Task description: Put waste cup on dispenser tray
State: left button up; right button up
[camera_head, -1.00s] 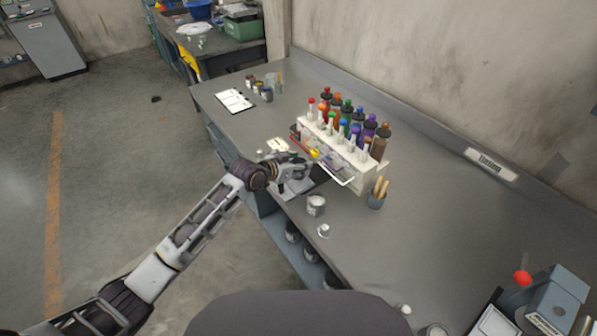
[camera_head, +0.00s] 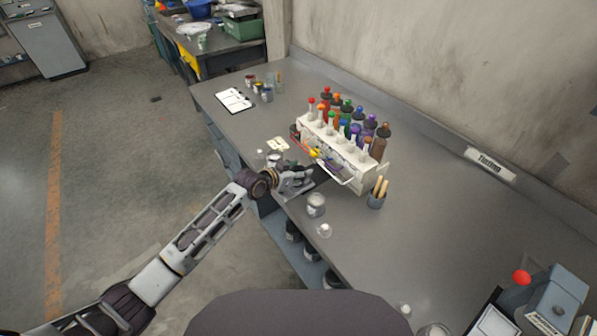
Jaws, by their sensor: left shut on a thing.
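My left gripper (camera_head: 308,180) is at the bench's front edge, just left of and in front of the white dispenser rack (camera_head: 366,168). It is shut on the waste cup, which the fingers and wrist mostly hide, so its outline and tilt are unclear. The dispenser holds several coloured bottles. A low tray with a pale rim (camera_head: 342,180) juts from the dispenser's front, close to the right of the gripper. I cannot tell whether the gripper or cup touches it. My right gripper is not in view.
A grey tin (camera_head: 316,206) and a small white-topped item (camera_head: 324,231) stand near the front edge. A cup of wooden sticks (camera_head: 377,197) stands right of the dispenser. A clipboard (camera_head: 234,100) and small jars lie farther back. The bench's right middle is clear.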

pick_arm(q)
jog(key=o, duration=1)
jog(key=shift+c, duration=0.2)
jog(key=shift+r, duration=0.15)
jog(key=v, duration=1.2)
